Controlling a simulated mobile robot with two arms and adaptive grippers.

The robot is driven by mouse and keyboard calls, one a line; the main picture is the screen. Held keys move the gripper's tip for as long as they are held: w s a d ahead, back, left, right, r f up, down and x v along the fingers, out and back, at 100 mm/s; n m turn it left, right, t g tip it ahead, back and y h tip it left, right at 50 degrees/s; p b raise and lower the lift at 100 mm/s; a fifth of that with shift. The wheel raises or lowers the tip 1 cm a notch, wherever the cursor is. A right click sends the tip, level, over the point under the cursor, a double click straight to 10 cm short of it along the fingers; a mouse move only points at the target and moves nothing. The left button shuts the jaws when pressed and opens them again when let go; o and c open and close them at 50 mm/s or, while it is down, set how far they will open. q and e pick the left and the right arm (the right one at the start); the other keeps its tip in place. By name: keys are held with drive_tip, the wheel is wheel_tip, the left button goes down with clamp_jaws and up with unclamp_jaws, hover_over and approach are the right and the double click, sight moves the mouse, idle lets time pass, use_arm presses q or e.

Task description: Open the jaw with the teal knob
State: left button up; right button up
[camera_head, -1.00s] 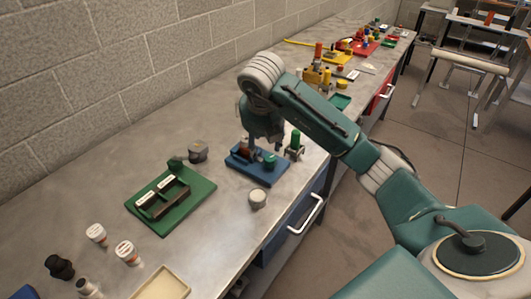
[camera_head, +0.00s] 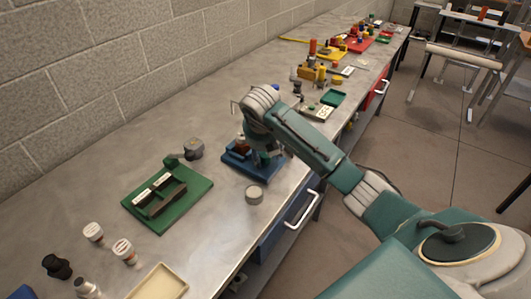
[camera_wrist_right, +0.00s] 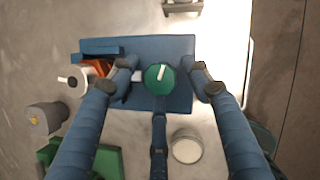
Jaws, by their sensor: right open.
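The teal knob (camera_wrist_right: 160,78), round with a white mark on top, sits on a blue base plate (camera_wrist_right: 180,46) in the right wrist view. The plate also shows in the head view (camera_head: 236,169), partly hidden by my right gripper (camera_head: 264,150). To the left of the knob on the plate are an orange-brown part (camera_wrist_right: 97,68) and a pale round part (camera_wrist_right: 73,80). In the wrist view my right gripper (camera_wrist_right: 163,72) is open, with one finger on each side of the knob and a third below it. No finger clearly touches it. My left gripper is not in view.
A white-topped round piece (camera_wrist_right: 186,149) stands just in front of the plate. A green plate with dark blocks (camera_head: 180,215) and a grey part (camera_head: 193,149) lie to the left. Several coloured tools (camera_head: 330,60) stand further along the metal bench. Bare bench lies behind the blue plate.

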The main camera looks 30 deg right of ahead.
drive_tip(key=c, duration=1.1)
